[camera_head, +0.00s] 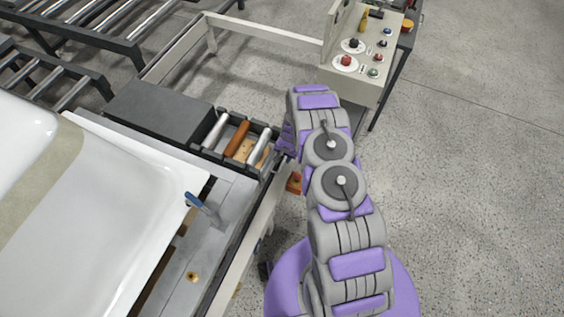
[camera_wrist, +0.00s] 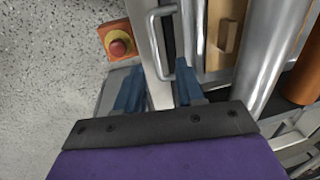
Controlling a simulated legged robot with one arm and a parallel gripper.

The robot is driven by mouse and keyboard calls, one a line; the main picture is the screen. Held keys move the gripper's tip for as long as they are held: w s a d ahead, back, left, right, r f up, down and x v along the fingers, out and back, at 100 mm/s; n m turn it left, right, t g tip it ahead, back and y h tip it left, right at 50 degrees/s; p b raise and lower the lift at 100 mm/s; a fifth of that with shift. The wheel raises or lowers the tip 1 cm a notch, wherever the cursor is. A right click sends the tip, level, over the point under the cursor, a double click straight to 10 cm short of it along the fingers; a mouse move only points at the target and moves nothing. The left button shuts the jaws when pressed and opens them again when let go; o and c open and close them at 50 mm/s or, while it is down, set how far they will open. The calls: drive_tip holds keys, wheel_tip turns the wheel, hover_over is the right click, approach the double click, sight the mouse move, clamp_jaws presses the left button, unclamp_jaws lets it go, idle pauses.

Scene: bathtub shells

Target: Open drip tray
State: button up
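A metal U-shaped handle (camera_wrist: 154,42) stands out from a pale upright panel (camera_wrist: 141,28) in the wrist view. I take this to be the drip tray's front, but its edges are not clear. My gripper (camera_wrist: 158,85) is open, with its two blue fingers apart. The handle lies just beyond the fingertips, roughly in line with the gap between them. I cannot tell whether a finger touches it. In the head view my gripper (camera_head: 284,158) is at the side of the roller rack, mostly hidden by my arm, and the handle cannot be made out.
A red emergency button (camera_wrist: 119,46) on a yellow-orange box sits left of the handle. Metal and orange rollers (camera_head: 236,138) lie in the dark rack. A white tub shell (camera_head: 100,220) is at left. A control panel (camera_head: 362,60) stands at the back. Floor at right is clear.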

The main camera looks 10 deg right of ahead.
sight(283, 163)
drive_tip(key=f, duration=0.4)
drive_tip(key=shift+w+d+f+b, duration=0.15)
drive_tip(key=shift+w+f+b, duration=0.15)
drive_tip(key=shift+f+b, duration=0.1)
drive_tip(key=shift+a, duration=0.3)
drive_tip(key=shift+d, duration=0.35)
drive_tip(key=c, duration=0.6)
clamp_jaws()
drive_tip(key=shift+a, duration=0.1)
